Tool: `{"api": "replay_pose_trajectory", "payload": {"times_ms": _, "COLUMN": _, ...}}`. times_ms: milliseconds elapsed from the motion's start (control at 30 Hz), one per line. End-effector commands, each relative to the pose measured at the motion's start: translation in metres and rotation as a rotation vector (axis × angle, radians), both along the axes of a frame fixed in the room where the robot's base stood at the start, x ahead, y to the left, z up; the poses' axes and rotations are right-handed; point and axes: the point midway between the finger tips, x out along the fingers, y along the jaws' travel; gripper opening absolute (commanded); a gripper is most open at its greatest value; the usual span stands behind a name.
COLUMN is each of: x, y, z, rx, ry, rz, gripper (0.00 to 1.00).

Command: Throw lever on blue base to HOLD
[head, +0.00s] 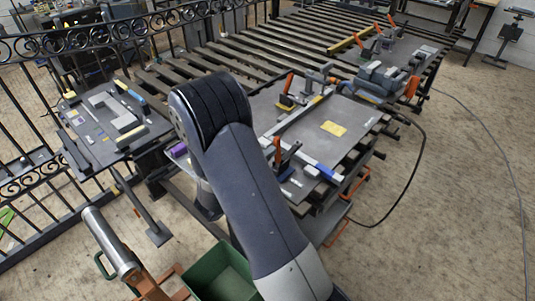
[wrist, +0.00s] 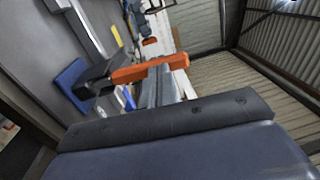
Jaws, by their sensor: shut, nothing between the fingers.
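A lever with an orange handle (head: 278,151) stands upright at the near left of the centre table, beside my arm. A small dark blue base (head: 286,173) shows at its foot. In the wrist view the orange handle (wrist: 150,72) lies across the picture, ending at a dark grey block. A blue plate (wrist: 72,80) is to its left. The housing of my gripper (wrist: 170,122) fills the bottom of the wrist view, apart from the handle in the picture. My fingertips are hidden. In the head view my arm hides the gripper.
Another orange lever on a yellow base (head: 287,100) stands farther back on the same table. A blue and white block (head: 323,171) sits at the near edge. More orange levers (head: 389,21) stand on the far plate. A side table (head: 82,135) is left; a green bin (head: 218,273) is below.

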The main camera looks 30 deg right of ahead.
Motion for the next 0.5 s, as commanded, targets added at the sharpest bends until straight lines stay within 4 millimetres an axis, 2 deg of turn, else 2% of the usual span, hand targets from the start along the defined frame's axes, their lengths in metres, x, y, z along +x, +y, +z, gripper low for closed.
{"api": "replay_pose_trajectory", "payload": {"times_ms": 167, "x": 0.001, "y": -0.005, "z": 0.004, "rx": 0.045, "ry": 0.013, "rz": -0.004, "gripper": 0.0}}
{"api": "replay_pose_trajectory", "payload": {"times_ms": 367, "x": 0.005, "y": -0.018, "z": 0.011, "rx": 0.183, "ry": 0.061, "rz": -0.006, "gripper": 0.0}}
{"api": "replay_pose_trajectory", "payload": {"times_ms": 500, "x": 0.009, "y": -0.029, "z": 0.008, "rx": 0.244, "ry": 0.082, "rz": -0.003, "gripper": 0.0}}
